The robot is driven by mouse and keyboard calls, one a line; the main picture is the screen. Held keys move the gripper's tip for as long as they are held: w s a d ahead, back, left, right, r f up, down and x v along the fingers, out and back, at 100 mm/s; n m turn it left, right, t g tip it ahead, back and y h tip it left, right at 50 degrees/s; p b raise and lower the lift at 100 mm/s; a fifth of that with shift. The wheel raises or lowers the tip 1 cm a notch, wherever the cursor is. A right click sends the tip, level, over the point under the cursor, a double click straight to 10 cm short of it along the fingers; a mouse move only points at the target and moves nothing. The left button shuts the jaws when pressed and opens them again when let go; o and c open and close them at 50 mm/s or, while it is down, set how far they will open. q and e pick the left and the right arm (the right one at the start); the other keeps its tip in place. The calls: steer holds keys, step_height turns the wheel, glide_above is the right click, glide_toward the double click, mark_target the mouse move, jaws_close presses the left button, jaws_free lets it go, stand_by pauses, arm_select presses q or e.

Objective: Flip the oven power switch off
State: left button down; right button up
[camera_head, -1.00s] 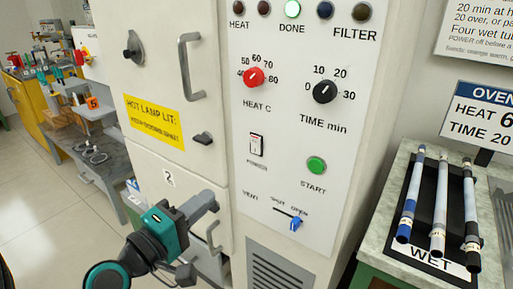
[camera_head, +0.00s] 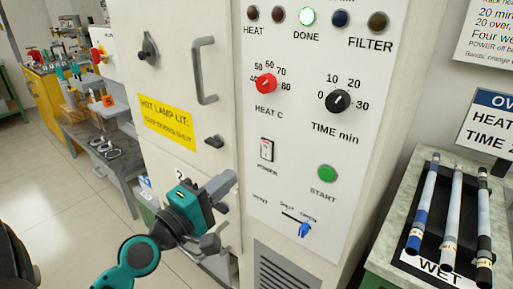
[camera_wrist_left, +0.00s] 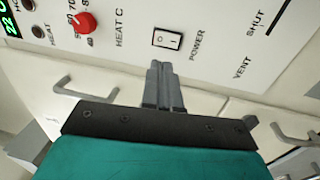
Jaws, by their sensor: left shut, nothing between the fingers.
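The oven power switch (camera_head: 267,150) is a small rocker in a dark frame on the white oven panel, above the label POWER. It also shows in the left wrist view (camera_wrist_left: 167,39), just beyond the fingertips. My left gripper (camera_head: 230,180) is shut and empty, left of and below the switch in the head view. In the left wrist view its closed fingers (camera_wrist_left: 158,66) point at the switch, with a gap that I cannot measure. My right gripper is not in view.
The red HEAT C knob (camera_head: 266,84), black TIME knob (camera_head: 338,101), green START button (camera_head: 327,173) and blue vent slider (camera_head: 304,229) surround the switch. A door handle (camera_head: 205,70) juts out at left. Several tubes lie at right.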

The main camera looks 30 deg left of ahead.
mark_target(265, 146)
arm_select(q)
steer(key=w, duration=0.3)
steer(key=w+p, duration=0.1)
steer(key=w, duration=0.2)
steer(key=w+r+p, duration=0.1)
steer(key=w, duration=0.3)
steer(key=shift+d+r, duration=0.1)
steer(key=shift+d, duration=0.3)
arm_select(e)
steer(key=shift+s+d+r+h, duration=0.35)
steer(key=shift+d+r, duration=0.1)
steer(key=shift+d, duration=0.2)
arm_select(q)
steer(key=shift+w, duration=0.1)
steer(key=shift+w+r+p, duration=0.2)
steer(key=shift+r+p, duration=0.05)
steer(key=shift+p, duration=0.2)
steer(key=shift+s+f, duration=0.1)
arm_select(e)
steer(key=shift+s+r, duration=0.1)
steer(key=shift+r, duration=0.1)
